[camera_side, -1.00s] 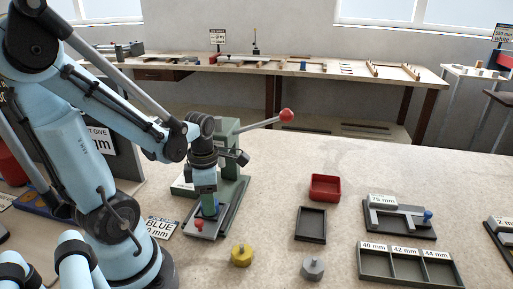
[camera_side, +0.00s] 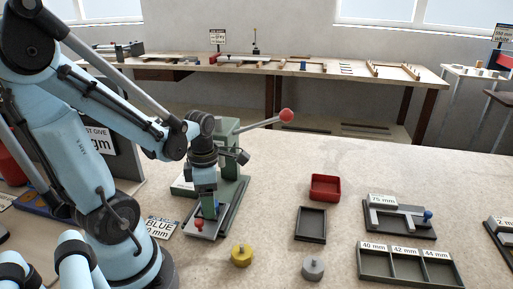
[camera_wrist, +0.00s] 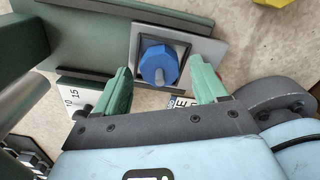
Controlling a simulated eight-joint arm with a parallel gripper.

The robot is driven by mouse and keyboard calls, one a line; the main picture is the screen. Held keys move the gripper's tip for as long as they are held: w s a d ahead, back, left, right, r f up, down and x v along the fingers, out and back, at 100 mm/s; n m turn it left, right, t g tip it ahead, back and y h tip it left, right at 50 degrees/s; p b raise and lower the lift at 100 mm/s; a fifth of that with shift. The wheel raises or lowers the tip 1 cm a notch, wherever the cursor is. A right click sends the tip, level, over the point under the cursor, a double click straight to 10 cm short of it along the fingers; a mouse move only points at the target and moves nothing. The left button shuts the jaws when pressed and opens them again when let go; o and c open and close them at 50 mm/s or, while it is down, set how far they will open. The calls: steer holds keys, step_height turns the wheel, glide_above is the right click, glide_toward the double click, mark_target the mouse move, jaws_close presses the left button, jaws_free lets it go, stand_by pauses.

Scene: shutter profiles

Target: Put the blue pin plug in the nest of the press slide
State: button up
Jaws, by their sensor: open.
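The blue pin plug (camera_wrist: 157,66) stands in the dark square nest (camera_wrist: 179,48) on the grey press slide (camera_wrist: 208,52), in the wrist view. Its flat face with a small central pin faces my camera. My gripper (camera_wrist: 160,72) is open, its two green fingers apart on either side of the plug with gaps between. In the side view my gripper (camera_side: 209,203) is low over the slide (camera_side: 199,233), in front of the green press (camera_side: 228,160). There the plug is mostly hidden by the fingers. Whether it is fully seated is hard to tell.
A yellow plug (camera_side: 241,255) and a grey plug (camera_side: 313,268) stand on the bench nearby. A black tray (camera_side: 311,224), a red tray (camera_side: 325,187) and a gauge block (camera_side: 398,216) lie to the right. The press lever's red knob (camera_side: 287,115) sticks out above.

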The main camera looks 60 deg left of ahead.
step_height(320, 180, up, 12)
steer(key=f, duration=0.1)
steer(key=w+d+m+t, duration=0.3)
steer(key=w+d+m, duration=0.1)
steer(key=m, duration=1.1)
steer(key=w+d+f+m+t, duration=0.1)
steer(key=w+d+m+t, duration=0.3)
steer(key=m, duration=1.2)
steer(key=d, duration=0.2)
steer(key=shift+w+d+m, duration=0.25)
steer(key=shift+d+m, duration=0.05)
